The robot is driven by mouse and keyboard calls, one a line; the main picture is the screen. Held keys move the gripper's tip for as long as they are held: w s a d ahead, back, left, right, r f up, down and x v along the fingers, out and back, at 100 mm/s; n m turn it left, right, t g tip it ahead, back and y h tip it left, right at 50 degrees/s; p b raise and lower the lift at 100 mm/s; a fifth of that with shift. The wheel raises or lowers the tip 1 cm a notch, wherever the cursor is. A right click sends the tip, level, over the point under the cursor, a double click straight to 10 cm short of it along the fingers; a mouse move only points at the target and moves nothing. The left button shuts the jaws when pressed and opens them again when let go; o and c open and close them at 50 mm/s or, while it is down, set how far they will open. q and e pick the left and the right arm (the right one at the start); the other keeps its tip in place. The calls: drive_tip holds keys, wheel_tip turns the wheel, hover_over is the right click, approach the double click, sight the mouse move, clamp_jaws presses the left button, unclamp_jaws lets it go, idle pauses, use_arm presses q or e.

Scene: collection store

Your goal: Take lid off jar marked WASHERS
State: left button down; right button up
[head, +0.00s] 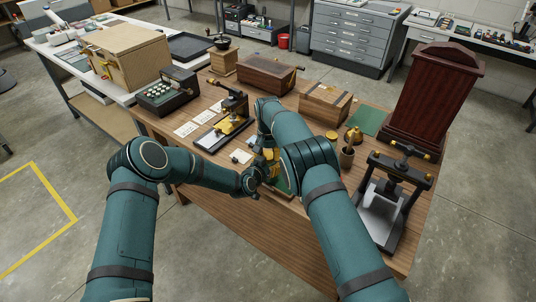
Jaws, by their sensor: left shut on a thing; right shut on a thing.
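My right gripper (270,158) points down over the front part of the wooden table, with yellow showing around its fingers. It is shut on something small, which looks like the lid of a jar. My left gripper (261,177) reaches in low from the left, just below the right one, and is shut on what looks like the jar itself. Jar and lid are almost wholly hidden by my grippers and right arm. No WASHERS label can be read, and I cannot tell whether lid and jar touch.
The wooden table (228,190) also bears a black press (400,180), a dark red cabinet (430,100), a wooden box (325,103), a brass-and-black instrument (232,110) and a typewriter-like machine (168,93).

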sight(268, 155)
drive_tip(key=shift+n, duration=1.4)
drive_tip(key=shift+r, duration=0.25)
drive_tip(key=shift+r, duration=0.85)
drive_tip(key=shift+r, duration=2.05)
use_arm(q)
drive_tip(key=shift+c, duration=0.3)
unclamp_jaws()
